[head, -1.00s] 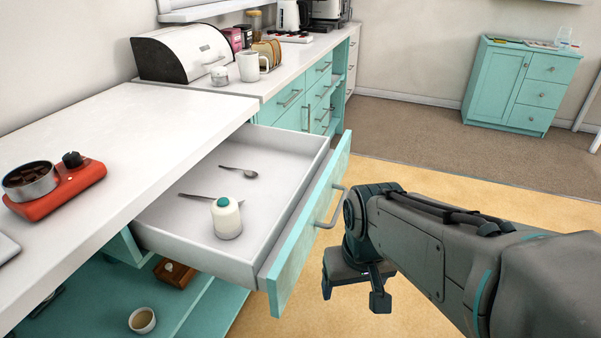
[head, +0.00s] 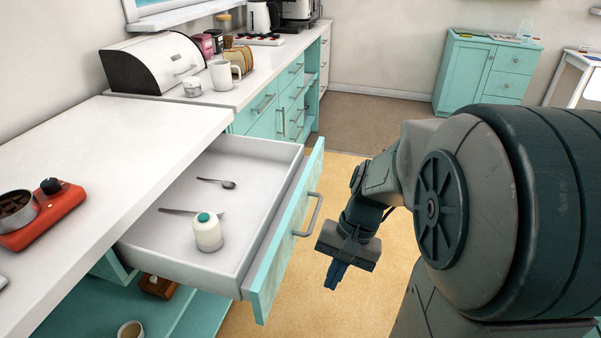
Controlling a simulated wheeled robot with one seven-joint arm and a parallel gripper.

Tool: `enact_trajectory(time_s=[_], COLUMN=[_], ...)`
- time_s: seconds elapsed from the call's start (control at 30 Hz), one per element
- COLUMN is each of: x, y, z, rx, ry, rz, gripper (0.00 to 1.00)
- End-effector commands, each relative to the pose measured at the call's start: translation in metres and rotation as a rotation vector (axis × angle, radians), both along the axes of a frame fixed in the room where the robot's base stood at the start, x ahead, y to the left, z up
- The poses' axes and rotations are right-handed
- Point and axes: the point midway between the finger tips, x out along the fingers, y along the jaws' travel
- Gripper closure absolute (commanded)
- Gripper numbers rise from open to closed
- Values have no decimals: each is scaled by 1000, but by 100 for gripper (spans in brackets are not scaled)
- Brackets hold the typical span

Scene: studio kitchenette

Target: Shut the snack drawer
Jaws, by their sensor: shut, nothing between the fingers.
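The drawer (head: 262,274) is pulled far out from under the white counter, its teal front facing right with a grey bar handle (head: 311,215). My gripper (head: 335,276) is shut and empty. It points down, to the right of the drawer front and apart from the handle in the picture.
A lower shelf (head: 185,300) below the drawer holds a cup (head: 131,329). Bare floor (head: 350,165) lies beyond the drawer front.

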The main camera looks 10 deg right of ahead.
Motion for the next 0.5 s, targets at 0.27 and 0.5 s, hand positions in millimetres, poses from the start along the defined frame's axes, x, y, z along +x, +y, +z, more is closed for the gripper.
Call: enact_trajectory(time_s=[0.27,0.5], x=[32,62], y=[-29,-76], z=[22,32], rx=[326,641], ry=[242,386], rz=[-455,-834], gripper=[100,100])
